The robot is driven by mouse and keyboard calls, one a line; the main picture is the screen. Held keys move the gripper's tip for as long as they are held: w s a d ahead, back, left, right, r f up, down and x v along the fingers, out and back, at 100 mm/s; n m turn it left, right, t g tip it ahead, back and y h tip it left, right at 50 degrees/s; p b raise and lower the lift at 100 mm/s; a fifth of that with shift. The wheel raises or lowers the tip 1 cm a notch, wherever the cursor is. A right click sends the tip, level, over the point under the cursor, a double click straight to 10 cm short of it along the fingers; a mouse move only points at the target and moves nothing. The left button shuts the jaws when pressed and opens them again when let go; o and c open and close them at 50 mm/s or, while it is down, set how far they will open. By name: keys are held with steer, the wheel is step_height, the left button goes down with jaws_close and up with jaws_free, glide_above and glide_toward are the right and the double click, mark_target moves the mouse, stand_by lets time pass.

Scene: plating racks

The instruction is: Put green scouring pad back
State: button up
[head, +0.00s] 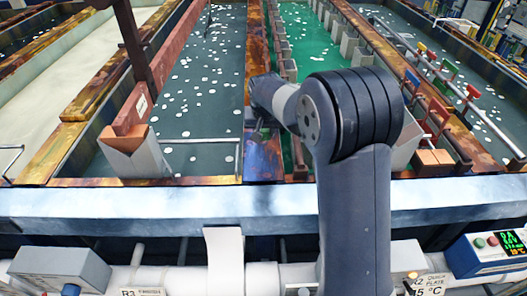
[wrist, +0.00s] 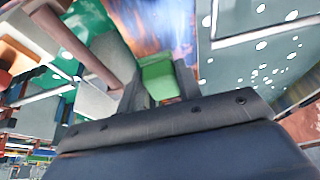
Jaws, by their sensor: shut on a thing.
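The green scouring pad (wrist: 158,80) shows in the wrist view as a small green block. My gripper (wrist: 158,74) is shut on it, with one grey finger on each side. In the head view my gripper (head: 261,128) is over the rust-stained divider (head: 264,158) between two tanks. My forearm partly hides it there, and I cannot make out the pad in that view. The wrist view shows the stained surface beyond the pad; I cannot tell how far below it is.
A dark tank with white floating pieces (head: 205,90) lies left of the divider, and a green tank (head: 308,45) lies right. A grey holder with an orange top (head: 135,155) stands at the left tank's front. A blue-grey rail (head: 150,204) crosses the front.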

mark_target(264, 158)
step_height(264, 158, down, 10)
steer(key=shift+r+p, duration=0.1)
steer(key=shift+p, duration=1.05)
